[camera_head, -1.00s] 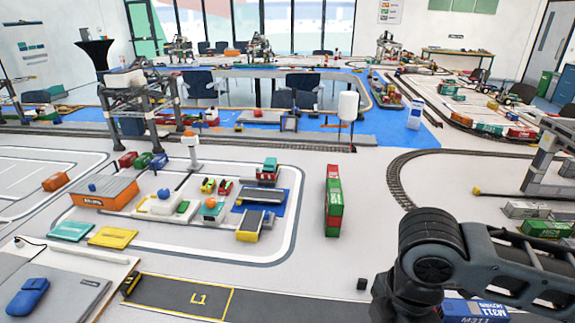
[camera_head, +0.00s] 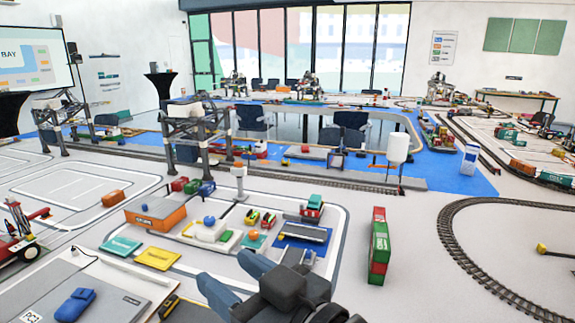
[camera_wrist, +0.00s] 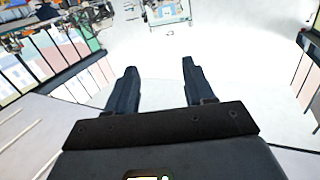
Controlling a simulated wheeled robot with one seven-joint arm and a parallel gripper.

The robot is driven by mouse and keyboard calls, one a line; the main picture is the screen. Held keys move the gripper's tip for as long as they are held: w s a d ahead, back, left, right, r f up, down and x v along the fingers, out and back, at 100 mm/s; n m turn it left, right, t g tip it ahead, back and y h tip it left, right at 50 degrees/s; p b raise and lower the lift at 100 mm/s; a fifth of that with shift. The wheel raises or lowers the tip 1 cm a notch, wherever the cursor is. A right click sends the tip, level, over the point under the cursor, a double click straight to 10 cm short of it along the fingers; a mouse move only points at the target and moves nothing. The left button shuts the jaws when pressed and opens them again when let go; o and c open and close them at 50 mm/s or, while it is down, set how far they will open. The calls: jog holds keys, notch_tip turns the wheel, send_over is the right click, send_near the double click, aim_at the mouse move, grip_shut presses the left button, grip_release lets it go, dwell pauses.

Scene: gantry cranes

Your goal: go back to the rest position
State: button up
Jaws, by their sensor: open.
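My gripper (camera_head: 222,266) shows at the bottom centre of the head view, in front of the model layout. Its two dark blue fingers point away to the upper left and stand apart. The wrist view also shows my gripper (camera_wrist: 159,65) open, with nothing between the fingers. Past the fingertips the wrist view shows mostly pale wall or ceiling, tilted.
A blue pouch (camera_head: 75,305) lies on a grey board at lower left.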

jog(key=s+d+f+m+t+h, duration=0.4)
jog(key=s+d+f+m+h, duration=0.75)
jog(key=s+d+f, duration=0.3)
jog(key=s+d+n, duration=0.1)
jog(key=s+d, duration=0.5)
jog(key=s, duration=0.3)
jog(key=s+d+n+h, duration=0.1)
jog(key=s+d, duration=0.6)
jog(key=s, duration=0.2)
jog(key=shift+g, duration=0.4)
